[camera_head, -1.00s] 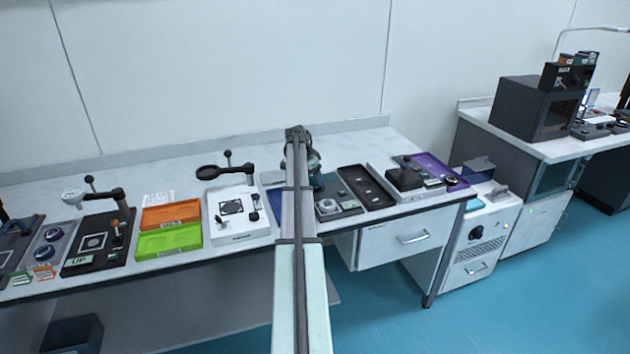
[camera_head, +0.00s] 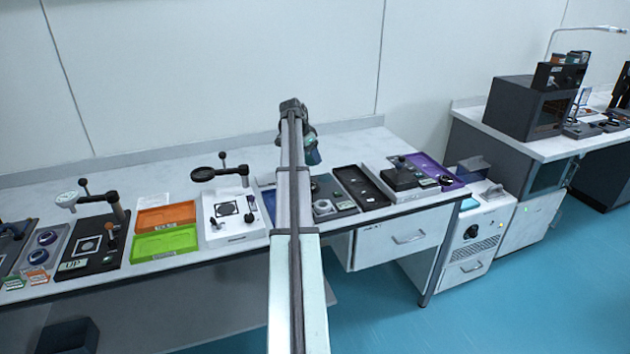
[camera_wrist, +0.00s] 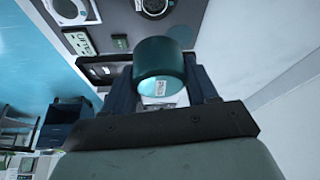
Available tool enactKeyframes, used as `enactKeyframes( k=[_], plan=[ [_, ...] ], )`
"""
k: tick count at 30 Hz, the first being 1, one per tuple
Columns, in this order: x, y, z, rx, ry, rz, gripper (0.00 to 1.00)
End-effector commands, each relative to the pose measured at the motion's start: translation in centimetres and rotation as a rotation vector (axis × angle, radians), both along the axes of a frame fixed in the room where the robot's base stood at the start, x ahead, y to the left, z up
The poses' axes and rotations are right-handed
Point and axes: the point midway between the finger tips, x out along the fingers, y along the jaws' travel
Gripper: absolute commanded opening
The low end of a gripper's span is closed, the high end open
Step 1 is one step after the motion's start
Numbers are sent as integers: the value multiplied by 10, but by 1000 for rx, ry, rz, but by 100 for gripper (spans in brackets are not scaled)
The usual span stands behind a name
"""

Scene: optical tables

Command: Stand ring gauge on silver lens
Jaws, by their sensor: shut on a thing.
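A round silver piece (camera_head: 322,207), apparently the silver lens, sits on that tray, partly beside my arm. The wrist view shows a round silver piece (camera_wrist: 68,9) at the top left, and a dark-and-silver ring (camera_wrist: 154,8) near it. I cannot tell for sure which is the lens.
A black tray (camera_head: 371,199) and a purple tray (camera_head: 447,181) lie to the right. A white board with a magnifier stand (camera_head: 228,226), a green tray (camera_head: 165,244) and an orange tray (camera_head: 163,219) lie to the left. A wall stands behind the bench.

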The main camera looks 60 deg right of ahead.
Motion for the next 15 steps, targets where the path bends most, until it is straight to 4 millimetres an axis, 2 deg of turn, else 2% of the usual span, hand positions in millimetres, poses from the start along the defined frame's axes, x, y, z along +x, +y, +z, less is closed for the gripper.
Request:
enactKeyframes(
  k=[2, 5, 15],
  plan=[
    [-12, 1, 7, -6, -3, -11, 19],
    [-30, 16, 11, -12, -6, -21, 19],
    [-82, 84, 7, -10, 0, -76, 19]
  ],
)
